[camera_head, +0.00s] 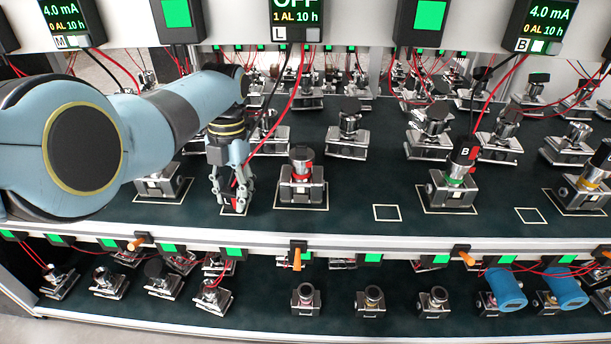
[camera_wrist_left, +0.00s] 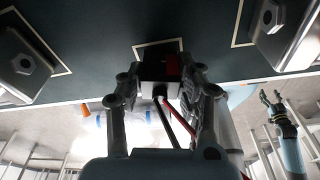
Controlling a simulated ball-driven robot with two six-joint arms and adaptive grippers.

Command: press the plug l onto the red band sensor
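My left gripper (camera_head: 234,196) is shut on plug l, a black block with a red side (camera_wrist_left: 160,66). Black and red leads run from it; in the head view a red lead rises toward the display marked L (camera_head: 295,20). The plug is over a white-outlined square on the dark shelf; I cannot tell if it touches the shelf. The red band sensor (camera_head: 302,173) stands upright on a metal block just right of the gripper, with a dark top, apart from the plug. My right gripper (camera_wrist_left: 271,98) shows in the wrist view, open and empty.
Plug B (camera_head: 464,153) sits on a green-banded sensor (camera_head: 453,185) to the right. A yellow-banded sensor (camera_head: 588,184) is at the far right. Several sensors and cables stand behind. Two empty outlined squares are on the shelf's front. A lower shelf edge (camera_head: 330,240) has orange levers.

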